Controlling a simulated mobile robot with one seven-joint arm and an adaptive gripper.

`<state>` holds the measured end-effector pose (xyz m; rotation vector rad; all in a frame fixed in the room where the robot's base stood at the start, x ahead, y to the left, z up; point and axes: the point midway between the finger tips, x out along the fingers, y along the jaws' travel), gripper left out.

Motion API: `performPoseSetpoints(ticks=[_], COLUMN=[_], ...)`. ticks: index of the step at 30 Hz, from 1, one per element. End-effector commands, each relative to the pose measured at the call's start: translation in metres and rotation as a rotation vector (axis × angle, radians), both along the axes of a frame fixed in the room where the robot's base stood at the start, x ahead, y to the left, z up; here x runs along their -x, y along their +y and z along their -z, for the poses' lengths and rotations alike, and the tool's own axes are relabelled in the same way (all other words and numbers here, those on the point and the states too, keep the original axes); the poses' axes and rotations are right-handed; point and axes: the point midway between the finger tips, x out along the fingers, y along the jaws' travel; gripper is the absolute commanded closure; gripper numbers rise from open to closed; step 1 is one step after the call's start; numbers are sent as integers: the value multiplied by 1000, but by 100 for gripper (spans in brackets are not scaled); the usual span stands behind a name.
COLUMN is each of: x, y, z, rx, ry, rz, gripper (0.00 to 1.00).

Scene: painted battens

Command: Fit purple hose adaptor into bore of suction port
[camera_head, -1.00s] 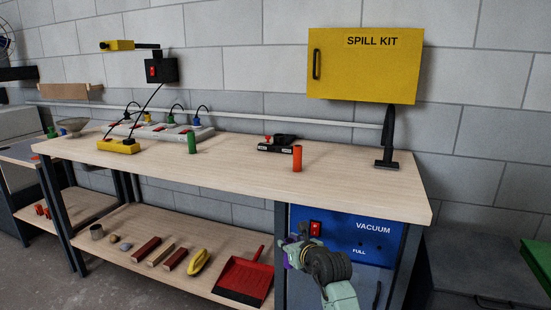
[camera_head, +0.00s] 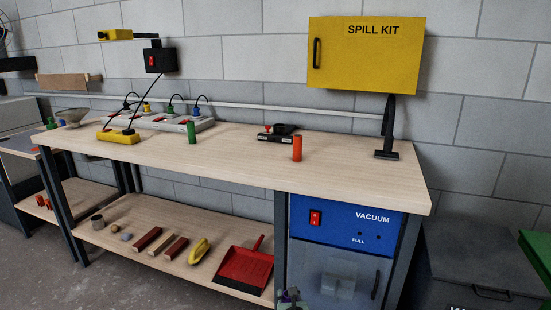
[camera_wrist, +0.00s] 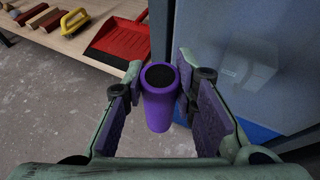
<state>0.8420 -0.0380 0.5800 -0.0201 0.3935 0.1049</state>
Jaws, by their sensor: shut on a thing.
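The purple hose adaptor (camera_wrist: 160,108) is a tube with a dark open end, seen in the wrist view between the pads of my gripper (camera_wrist: 160,80). My gripper is shut on it. In the head view only a small part of my gripper (camera_head: 289,297) shows at the bottom edge, in front of the grey vacuum cabinet, and the adaptor cannot be made out there. The blue vacuum panel (camera_head: 330,222) has a red switch and two small dark spots. I cannot make out the suction port or its bore in either view.
The workbench top (camera_head: 230,170) holds an orange cylinder (camera_head: 297,148), a green cylinder (camera_head: 191,132) and power strips. The lower shelf holds a red dustpan (camera_head: 245,268), which also shows in the wrist view (camera_wrist: 118,40). A grey cabinet door (camera_wrist: 225,50) stands close on the right.

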Motion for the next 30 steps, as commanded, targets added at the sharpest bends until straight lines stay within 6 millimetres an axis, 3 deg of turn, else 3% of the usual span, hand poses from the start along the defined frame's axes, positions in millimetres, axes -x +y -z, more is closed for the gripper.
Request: performPoseSetpoints(ticks=[30], x=[46], y=[19], z=[72], rx=[-2], ry=[-1], rz=[64], gripper=[100])
